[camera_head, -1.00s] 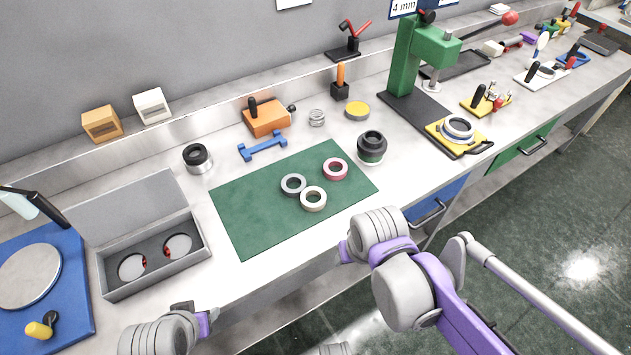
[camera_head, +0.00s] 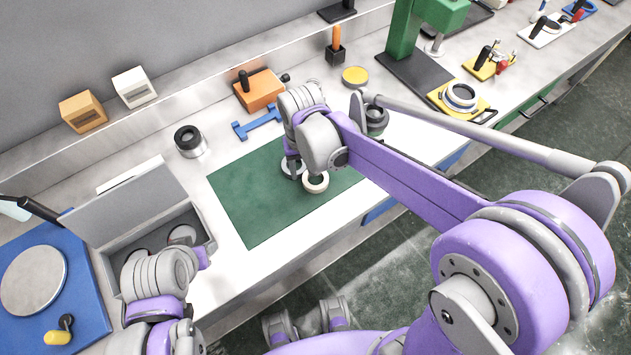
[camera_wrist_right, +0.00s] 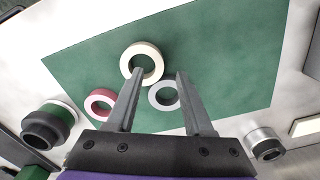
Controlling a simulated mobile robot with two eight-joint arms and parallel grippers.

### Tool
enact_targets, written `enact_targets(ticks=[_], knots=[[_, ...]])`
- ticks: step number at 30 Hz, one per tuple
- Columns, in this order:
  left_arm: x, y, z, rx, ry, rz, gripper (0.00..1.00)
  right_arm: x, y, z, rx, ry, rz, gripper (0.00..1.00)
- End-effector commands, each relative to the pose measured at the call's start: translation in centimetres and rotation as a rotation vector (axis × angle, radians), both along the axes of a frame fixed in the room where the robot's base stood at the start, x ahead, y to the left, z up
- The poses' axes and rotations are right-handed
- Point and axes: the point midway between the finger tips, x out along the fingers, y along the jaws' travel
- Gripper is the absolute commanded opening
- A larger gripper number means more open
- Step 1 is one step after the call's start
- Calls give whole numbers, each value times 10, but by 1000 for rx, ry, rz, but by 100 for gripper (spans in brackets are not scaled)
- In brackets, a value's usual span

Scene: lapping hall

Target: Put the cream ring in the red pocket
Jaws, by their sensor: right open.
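The cream ring (camera_head: 316,187) lies flat on the green mat (camera_head: 245,205), and it also shows in the wrist view (camera_wrist_right: 141,46). My right gripper (camera_head: 297,172) is low over the mat beside the rings. In the wrist view its two fingers (camera_wrist_right: 160,73) are apart and empty, with the cream ring just beyond the left fingertip. A grey ring (camera_wrist_right: 155,97) lies near the right finger and a dark red ring (camera_wrist_right: 91,108) left of the left finger. The grey case (camera_head: 108,268) stands open; my left gripper (camera_head: 203,257) is in front of it. Its pockets are partly hidden, their colours unclear.
A black and silver cylinder (camera_head: 190,142) stands behind the mat. A blue bar-shaped gauge (camera_head: 258,122) and an orange block (camera_head: 262,90) are behind it. A dark round pot (camera_head: 377,120) is right of my right gripper. The mat's left part is clear.

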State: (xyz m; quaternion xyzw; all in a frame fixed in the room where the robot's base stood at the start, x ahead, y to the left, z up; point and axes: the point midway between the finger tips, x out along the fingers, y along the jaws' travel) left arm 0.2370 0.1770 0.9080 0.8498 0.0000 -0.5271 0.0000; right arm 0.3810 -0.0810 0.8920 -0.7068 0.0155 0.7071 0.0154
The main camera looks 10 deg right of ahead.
Motion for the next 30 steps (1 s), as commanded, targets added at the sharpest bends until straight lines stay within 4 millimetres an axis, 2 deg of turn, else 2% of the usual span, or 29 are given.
enact_targets(ticks=[4,12,19,20,28,30], knots=[[-2,0,-9,0,4,0,50,2,0,-13,0,0,0,52],[-8,0,-38,0,16,0,50,6,-1,-51,0,0,-1,52],[-7,0,-36,0,15,0,50,7,-1,-50,0,-2,0,52],[-7,0,-36,0,15,0,50,7,-1,-50,0,-2,0,48],[-7,0,-36,0,15,0,50,7,0,-50,0,-1,0,0],[-7,0,-36,0,15,0,50,7,0,-50,0,-1,0,0]])
